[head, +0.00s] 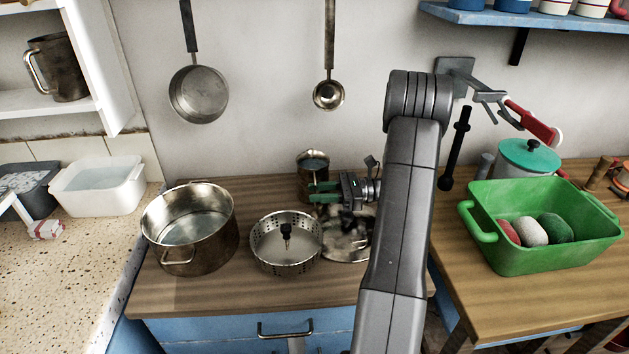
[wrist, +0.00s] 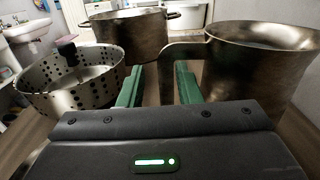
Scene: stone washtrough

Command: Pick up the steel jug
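The steel jug (head: 304,180) stands upright at the back of the wooden worktop, against the wall. In the wrist view the jug (wrist: 255,75) is large at the right, its handle (wrist: 185,49) towards my fingers. My gripper (head: 322,192) is level with the jug, partly in front of it. In the wrist view my gripper's green fingers (wrist: 160,88) are apart, with the upright part of the handle between them. A gap shows beside the handle, so the fingers do not look closed on it. The lower end of the handle is hard to see.
A perforated steel strainer (head: 286,245) and a large pot (head: 190,228) stand left of my gripper. A shiny metal pan (head: 347,246) lies partly behind my arm. A similar jug (head: 58,68) is on the white shelf. A green tub (head: 545,225) stands on the right table.

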